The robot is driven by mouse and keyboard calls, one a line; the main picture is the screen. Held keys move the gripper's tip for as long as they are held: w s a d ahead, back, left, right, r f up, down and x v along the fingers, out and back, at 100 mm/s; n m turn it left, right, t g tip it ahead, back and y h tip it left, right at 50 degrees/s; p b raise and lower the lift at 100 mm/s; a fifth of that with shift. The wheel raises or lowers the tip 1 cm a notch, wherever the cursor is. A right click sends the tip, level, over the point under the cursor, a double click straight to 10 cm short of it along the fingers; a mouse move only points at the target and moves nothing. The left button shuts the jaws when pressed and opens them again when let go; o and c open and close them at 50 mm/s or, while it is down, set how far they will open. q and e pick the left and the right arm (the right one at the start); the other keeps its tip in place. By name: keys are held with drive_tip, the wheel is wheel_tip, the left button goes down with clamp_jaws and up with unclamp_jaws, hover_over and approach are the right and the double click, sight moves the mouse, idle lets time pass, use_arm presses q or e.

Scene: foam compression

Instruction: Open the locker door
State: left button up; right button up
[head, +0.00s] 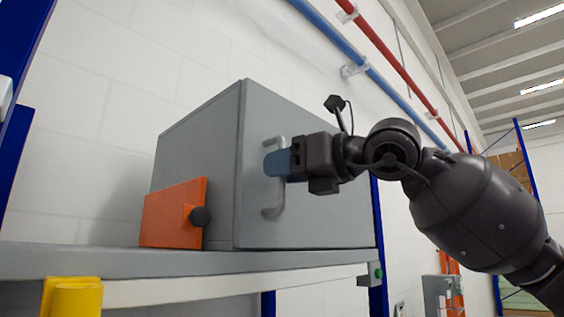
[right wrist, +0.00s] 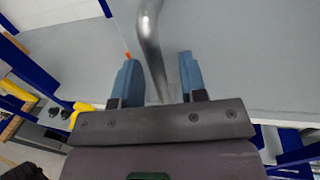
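A grey locker (head: 200,150) stands on a shelf, with its door (head: 320,225) facing right in the head view. The door looks closed. A curved metal handle (head: 272,210) is fixed upright on the door. My right gripper (head: 270,163) is at the upper part of the handle. In the right wrist view the handle (right wrist: 152,40) runs down between the two blue fingertips (right wrist: 157,75), which are apart with a gap on each side. The gripper is open around the handle. My left gripper is not in view.
The locker stands on a grey shelf (head: 100,258). A yellow object (head: 72,295) is at the lower left. Blue and red pipes run along the white wall behind.

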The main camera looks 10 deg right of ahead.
drive_tip(key=shift+w+a, duration=0.2)
drive_tip(key=shift+a, duration=0.05)
drive_tip(key=shift+c, duration=0.3)
clamp_jaws()
drive_tip(key=shift+s+d, duration=0.1)
